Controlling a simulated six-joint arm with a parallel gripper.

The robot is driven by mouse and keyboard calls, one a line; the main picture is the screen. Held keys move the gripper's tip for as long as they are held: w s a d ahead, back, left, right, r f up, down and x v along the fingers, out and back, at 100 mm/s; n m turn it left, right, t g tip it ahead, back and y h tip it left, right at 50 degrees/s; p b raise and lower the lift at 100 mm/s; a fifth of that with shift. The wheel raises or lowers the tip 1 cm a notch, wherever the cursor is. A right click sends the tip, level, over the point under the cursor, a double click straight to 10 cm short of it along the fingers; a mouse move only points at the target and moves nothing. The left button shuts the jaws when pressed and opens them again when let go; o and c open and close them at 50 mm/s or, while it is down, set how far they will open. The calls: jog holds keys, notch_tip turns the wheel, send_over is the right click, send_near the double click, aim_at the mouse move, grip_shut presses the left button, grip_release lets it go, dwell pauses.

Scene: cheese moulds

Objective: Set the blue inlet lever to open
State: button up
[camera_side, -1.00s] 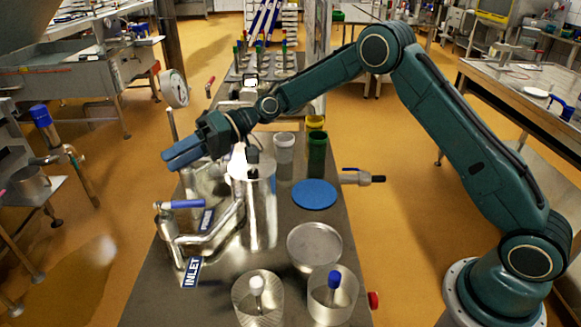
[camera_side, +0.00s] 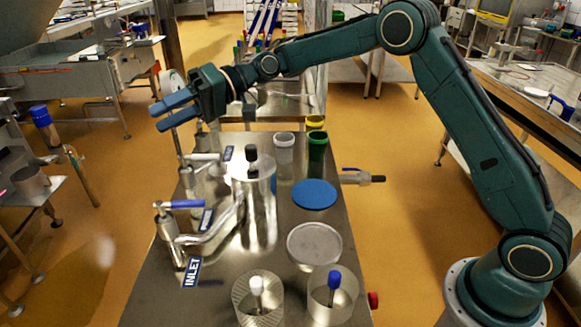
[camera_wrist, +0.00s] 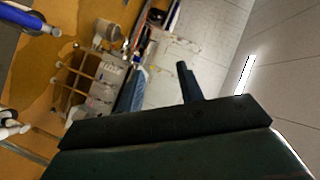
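The blue inlet lever (camera_side: 186,204) sits on top of a steel valve at the front left of the steel bench. Its handle points right, roughly level, above the label reading INLET (camera_side: 191,272). My gripper (camera_side: 156,115) is raised well above and behind the lever in the side view, pointing left, its two fingers apart with nothing between them. The wrist view also shows the gripper's fingers (camera_wrist: 157,82) spread and empty. The inlet lever cannot be told for certain in the wrist view.
A steel vessel with a black knob (camera_side: 252,160) stands right of the valves. A second, pale-handled lever (camera_side: 205,157) is behind the inlet lever. A blue disc (camera_side: 314,194), a white cup (camera_side: 284,148) and a green cup (camera_side: 317,155) stand further right.

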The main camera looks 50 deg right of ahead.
jog(key=shift+a+f, duration=0.15)
jog(key=shift+a, duration=0.05)
jog(key=c, duration=0.7)
jog(key=shift+a+f+h, duration=0.2)
jog(key=shift+a+h, duration=0.1)
jog(key=shift+a, duration=0.05)
grip_shut()
jog(key=s+a+f+n+t+h, duration=0.15)
jog(key=s+a+f+h, duration=0.25)
jog(key=a+f+h, duration=0.45)
jog(key=s+d+f+n+t+h, duration=0.2)
jog(key=s+h, duration=0.4)
jog(key=s, duration=0.3)
jog(key=shift+s+d+f+n+t, duration=0.3)
jog(key=shift+d+t, duration=0.45)
jog(key=shift+d, duration=0.6)
